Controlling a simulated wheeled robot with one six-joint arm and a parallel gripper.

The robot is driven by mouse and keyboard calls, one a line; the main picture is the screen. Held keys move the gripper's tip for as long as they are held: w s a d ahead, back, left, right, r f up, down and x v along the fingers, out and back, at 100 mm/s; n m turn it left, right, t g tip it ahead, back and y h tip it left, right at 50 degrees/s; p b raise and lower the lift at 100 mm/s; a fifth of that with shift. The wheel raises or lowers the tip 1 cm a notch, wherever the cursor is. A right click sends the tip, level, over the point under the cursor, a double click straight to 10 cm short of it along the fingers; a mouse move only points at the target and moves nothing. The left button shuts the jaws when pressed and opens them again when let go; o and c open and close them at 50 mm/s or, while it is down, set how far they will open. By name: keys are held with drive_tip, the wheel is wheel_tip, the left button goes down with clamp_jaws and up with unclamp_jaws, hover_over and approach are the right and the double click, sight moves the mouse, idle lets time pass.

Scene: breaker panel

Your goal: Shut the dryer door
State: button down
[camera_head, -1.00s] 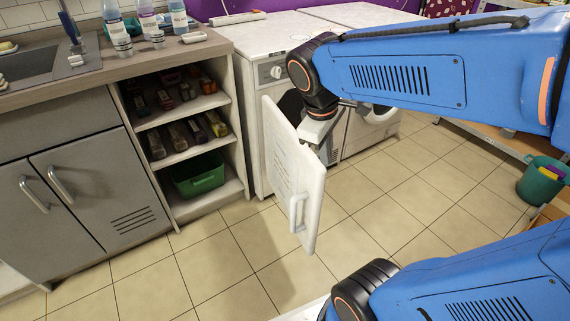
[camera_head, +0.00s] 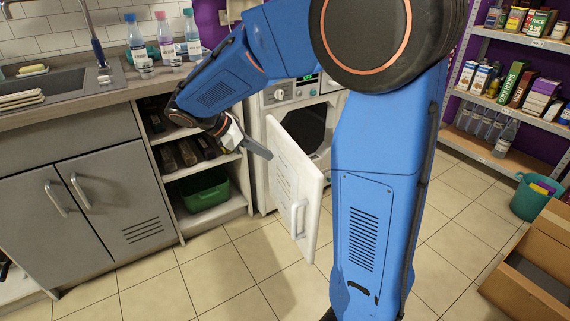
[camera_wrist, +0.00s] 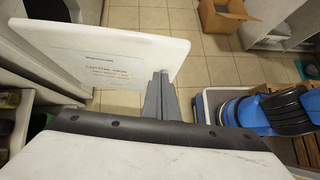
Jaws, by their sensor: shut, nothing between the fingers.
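The dryer (camera_head: 258,150) stands right of the open shelf unit, under the counter line. Its white door (camera_head: 291,180) hangs open toward the room, with a pale bar handle (camera_head: 298,218) near its lower free edge and the dark drum opening showing behind it. My gripper (camera_head: 262,152) is at the outer, left side of the door, near its upper part. The wrist view shows the closed grey fingers (camera_wrist: 161,88) close beside the labelled face of the door (camera_wrist: 115,55). I cannot tell whether they touch it. The gripper holds nothing.
Bottles stand on the counter. A cardboard box (camera_head: 535,265) and a teal bucket (camera_head: 537,197) lie at right. Floor before the door is clear.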

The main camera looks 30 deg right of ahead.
approach(306, 168)
wheel_tip(306, 168, down, 4)
drive_tip(key=shift+d, duration=1.95)
drive_tip(key=shift+s, duration=0.1)
